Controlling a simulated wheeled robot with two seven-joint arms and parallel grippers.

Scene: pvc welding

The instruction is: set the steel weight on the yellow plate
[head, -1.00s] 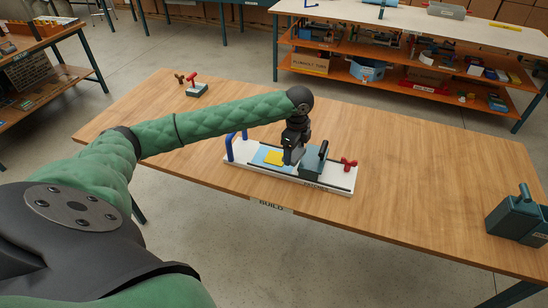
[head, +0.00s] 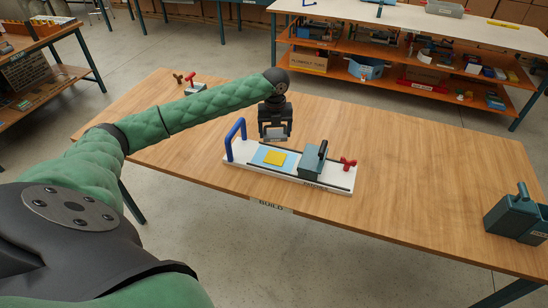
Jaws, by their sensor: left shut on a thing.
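My left gripper (head: 275,138) is shut on a grey block, seemingly the steel weight (head: 275,132), held between its two fingers. Fingers and block are in the air, at or just beyond the far edge of the white fixture base in the head view. The yellow plate (head: 275,158) lies bare and flat on a light blue sheet (head: 258,158) on the white base (head: 240,162). The plate appears just below the gripper in the picture. The exact height of the weight is hard to tell. My right gripper is not in view.
A blue handle (head: 237,131) arches up at the base's left end. A teal block (head: 313,163) with an upright lever stands right of the plate, and a red knob (head: 348,162) beyond it. A teal container (head: 517,215) is at the table's right; wood between is clear.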

